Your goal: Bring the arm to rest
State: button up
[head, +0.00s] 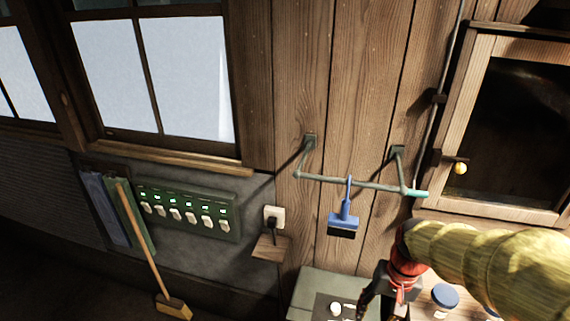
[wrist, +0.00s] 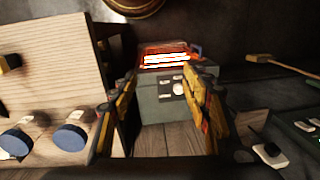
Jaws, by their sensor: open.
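My gripper (head: 380,312) is at the lower right of the head view, below my arm in its yellow sleeve, with its fingers pointing down. In the wrist view the two fingers of my gripper (wrist: 160,80) stand wide apart with nothing held between them. A blue tool with a dark lower edge (head: 344,220) hangs by its hook from a grey wall rail (head: 325,179). It hangs to the upper left of my gripper in the picture, apart from it. The fingertips are partly cut off by the head view's lower edge.
A grey box (wrist: 175,105) with a glowing orange top (wrist: 165,58) shows beyond the fingers. Blue-lidded jars (wrist: 70,137) stand at left; one lid (head: 445,295) shows beside my arm. A switch panel (head: 187,212) and a broom (head: 150,250) are at left. A wooden cabinet (head: 475,75) is at right.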

jog(key=s+a+r+n+t+h+b, duration=0.1)
jog(key=s+a+r+n+t+b, duration=0.2)
jog(key=s+r, duration=0.6)
jog(key=shift+s+a+r+t, duration=0.15)
jog(key=shift+r+t, duration=1.05)
jog(key=shift+t, duration=0.1)
